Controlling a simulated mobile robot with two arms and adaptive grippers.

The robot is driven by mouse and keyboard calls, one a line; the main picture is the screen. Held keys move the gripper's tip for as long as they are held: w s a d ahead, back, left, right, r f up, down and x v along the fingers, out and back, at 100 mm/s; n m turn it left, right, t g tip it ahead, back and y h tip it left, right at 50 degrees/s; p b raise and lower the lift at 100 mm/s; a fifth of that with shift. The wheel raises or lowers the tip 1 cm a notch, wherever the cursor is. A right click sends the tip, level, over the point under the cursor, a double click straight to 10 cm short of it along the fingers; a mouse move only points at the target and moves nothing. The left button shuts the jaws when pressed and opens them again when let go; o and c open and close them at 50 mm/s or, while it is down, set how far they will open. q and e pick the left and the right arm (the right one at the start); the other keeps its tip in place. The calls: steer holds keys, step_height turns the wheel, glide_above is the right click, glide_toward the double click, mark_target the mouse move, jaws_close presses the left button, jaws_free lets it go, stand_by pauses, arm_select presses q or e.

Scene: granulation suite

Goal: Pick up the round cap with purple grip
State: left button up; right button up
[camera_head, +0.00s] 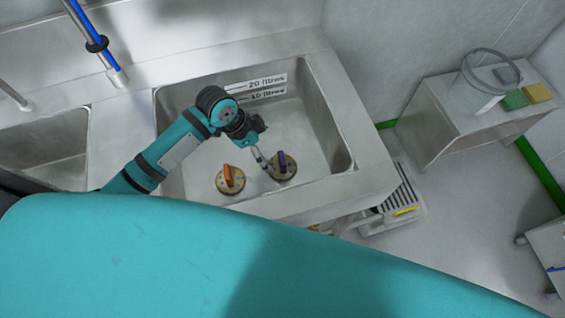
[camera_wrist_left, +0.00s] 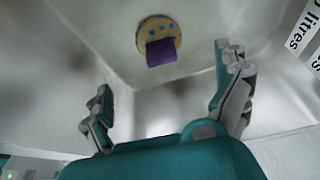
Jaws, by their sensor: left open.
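The round cap with the purple grip (camera_head: 283,167) lies in the sink basin, right of a similar round cap with an orange grip (camera_head: 230,180). In the left wrist view, the purple-grip cap (camera_wrist_left: 160,42) shows its pale yellow disc with blue dots and its purple bar, ahead of and between my fingers. My left gripper (camera_head: 264,162) reaches down into the basin just left of the purple-grip cap. In the left wrist view my left gripper (camera_wrist_left: 168,82) is open, its fingers wide apart with nothing between them. My right gripper is not in view.
The steel sink basin (camera_head: 335,120) has walls around both caps, with litre labels (camera_head: 262,88) on its far wall. A tap pipe (camera_head: 100,48) stands at the upper left. A side table (camera_head: 440,110) with a clear container (camera_head: 487,75) is at the right.

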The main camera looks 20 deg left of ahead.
mark_target(282, 163)
arm_select(q)
steer(key=x, duration=1.3)
steer(key=shift+f+p, duration=0.1)
steer(key=shift+p, duration=0.3)
steer(key=c, duration=1.3)
